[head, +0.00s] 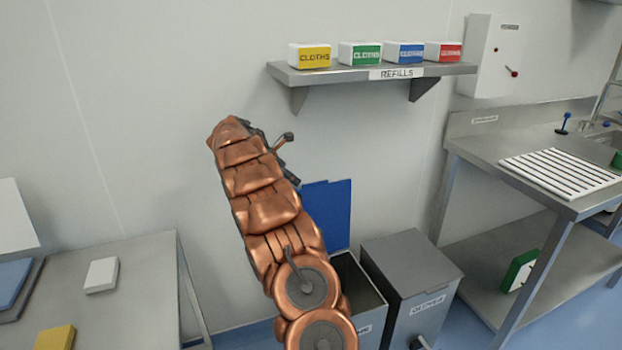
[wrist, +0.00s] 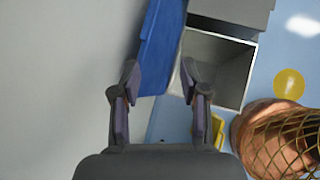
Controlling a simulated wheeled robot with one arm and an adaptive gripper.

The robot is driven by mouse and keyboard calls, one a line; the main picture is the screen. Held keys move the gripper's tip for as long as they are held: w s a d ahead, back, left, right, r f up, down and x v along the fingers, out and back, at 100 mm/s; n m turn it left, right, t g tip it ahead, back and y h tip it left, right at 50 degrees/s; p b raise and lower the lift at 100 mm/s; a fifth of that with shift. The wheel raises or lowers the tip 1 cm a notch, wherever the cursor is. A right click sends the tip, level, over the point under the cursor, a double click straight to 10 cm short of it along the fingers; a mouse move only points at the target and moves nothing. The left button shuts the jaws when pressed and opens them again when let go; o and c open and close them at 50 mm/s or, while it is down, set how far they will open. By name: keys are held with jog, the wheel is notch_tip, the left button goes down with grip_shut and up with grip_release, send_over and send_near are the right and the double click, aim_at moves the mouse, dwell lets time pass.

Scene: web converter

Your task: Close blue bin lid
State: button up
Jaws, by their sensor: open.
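The blue lid (head: 327,212) stands raised, upright near the wall, behind an open grey bin (head: 372,292). In the wrist view the blue lid (wrist: 161,45) lies ahead of my gripper, and the open bin (wrist: 222,65) is to its right with bare inner walls visible. My gripper (wrist: 159,82) is open, with nothing held between its fingers. The left finger overlaps the lid's left edge in the picture; I cannot tell whether it touches. In the head view my copper arm hides most of the gripper and part of the bin.
A closed grey bin (head: 412,262) stands right of the open one. A shelf (head: 345,75) with several cloth boxes is on the wall above. A steel table (head: 140,270) is at left, a sink bench (head: 485,160) at right. A yellow disc (wrist: 290,83) shows in the wrist view.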

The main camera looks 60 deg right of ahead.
jog(key=n, duration=0.2)
send_near(313, 183)
jog(key=shift+p+x, duration=0.65)
jog(key=shift+x, duration=3.65)
jog(key=shift+w+d+r, duration=0.1)
jog(key=shift+c, duration=0.2)
grip_shut()
